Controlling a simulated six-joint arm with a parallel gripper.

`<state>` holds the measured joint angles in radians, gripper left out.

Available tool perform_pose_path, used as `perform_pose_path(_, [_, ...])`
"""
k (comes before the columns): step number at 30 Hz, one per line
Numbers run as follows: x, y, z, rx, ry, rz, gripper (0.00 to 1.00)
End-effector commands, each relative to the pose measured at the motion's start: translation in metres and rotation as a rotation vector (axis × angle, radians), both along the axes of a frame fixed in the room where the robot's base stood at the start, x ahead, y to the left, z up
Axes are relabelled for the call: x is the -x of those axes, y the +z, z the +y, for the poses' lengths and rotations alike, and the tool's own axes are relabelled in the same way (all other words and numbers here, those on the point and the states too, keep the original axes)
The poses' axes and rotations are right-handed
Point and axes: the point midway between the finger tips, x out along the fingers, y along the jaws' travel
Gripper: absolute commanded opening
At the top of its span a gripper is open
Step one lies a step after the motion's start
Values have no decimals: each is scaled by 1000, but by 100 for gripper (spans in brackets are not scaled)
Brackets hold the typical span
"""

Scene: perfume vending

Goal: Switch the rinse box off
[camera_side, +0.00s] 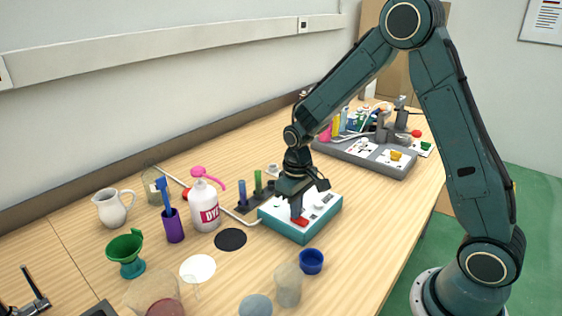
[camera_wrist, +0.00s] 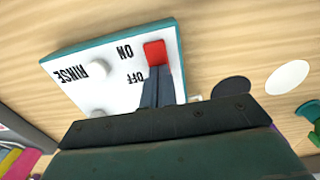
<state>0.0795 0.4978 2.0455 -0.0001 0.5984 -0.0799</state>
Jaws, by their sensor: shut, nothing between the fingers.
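The rinse box (camera_side: 291,231) is a teal box with a white top on the table. Its top also shows in the wrist view (camera_wrist: 110,80), with a RINSE label, ON and OFF marks and white knobs. The red switch (camera_wrist: 155,53) shows beside the ON mark; it is also seen in the side view (camera_side: 300,222). My gripper (camera_wrist: 160,70) is shut and empty, pointing down over the box. Its fingertips are at the red switch's edge on the OFF side and hide that part. I cannot tell whether they press on it.
A white DYE bottle (camera_side: 205,205) with a pink top and a rack of tubes (camera_side: 250,203) stand left of the box. A blue cup (camera_side: 311,262) is close in front. A black disc (camera_side: 230,239) lies nearby. A grey tray (camera_side: 350,155) is behind.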

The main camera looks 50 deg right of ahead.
Motion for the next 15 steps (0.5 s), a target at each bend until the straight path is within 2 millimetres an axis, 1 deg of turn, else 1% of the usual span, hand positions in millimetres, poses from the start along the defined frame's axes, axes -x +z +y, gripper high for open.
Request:
perform_pose_path(8, [1, -2, 0, 0, 0, 2, 0])
perform_pose_path(15, [0, 6, 0, 0, 0, 0, 0])
